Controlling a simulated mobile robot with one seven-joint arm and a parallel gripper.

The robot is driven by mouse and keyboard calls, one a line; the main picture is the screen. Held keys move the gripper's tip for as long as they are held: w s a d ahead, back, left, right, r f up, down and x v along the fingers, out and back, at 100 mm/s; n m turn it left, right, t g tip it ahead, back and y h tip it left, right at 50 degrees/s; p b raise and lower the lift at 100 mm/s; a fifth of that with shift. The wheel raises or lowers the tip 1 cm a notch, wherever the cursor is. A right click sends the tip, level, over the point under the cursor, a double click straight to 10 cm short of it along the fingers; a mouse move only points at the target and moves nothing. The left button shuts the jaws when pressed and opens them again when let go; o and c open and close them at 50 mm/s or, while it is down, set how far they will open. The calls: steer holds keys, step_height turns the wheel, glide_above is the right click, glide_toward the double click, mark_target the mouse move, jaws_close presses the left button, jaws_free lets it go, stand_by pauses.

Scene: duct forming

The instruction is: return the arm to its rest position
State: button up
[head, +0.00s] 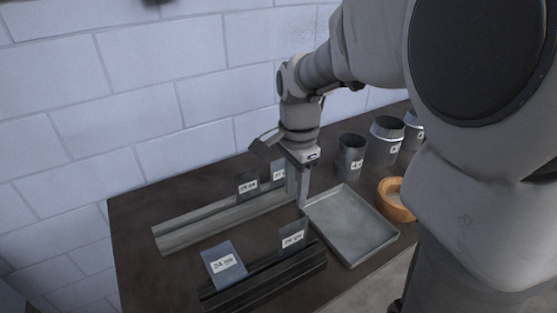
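My arm reaches in from the right and its gripper (299,196) points down over the dark table (138,213). The fingers are by the left corner of a shallow grey tray (350,226) and the right end of a light grey slotted rack (205,226). I cannot tell whether they touch either one. The fingers look close together, but the gap between them is too small to judge, and no held thing can be made out.
Labelled plates stand in the light rack, one plate (247,186) near its middle. A black rack (270,280) in front holds a blue-grey plate (224,264) and a dark plate (292,237). Grey cylinders (351,157) and a wooden bowl (396,212) stand right. A block wall (150,90) is behind.

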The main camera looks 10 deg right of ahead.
steer(key=shift+r, duration=0.2)
steer(key=s+r+n+t, duration=0.2)
steer(key=s+r+n, duration=0.1)
steer(key=s+n, duration=0.4)
steer(key=s+r+n+t, duration=0.3)
steer(key=s+n, duration=0.4)
steer(key=shift+r+t, duration=0.3)
steer(key=shift+r, duration=0.05)
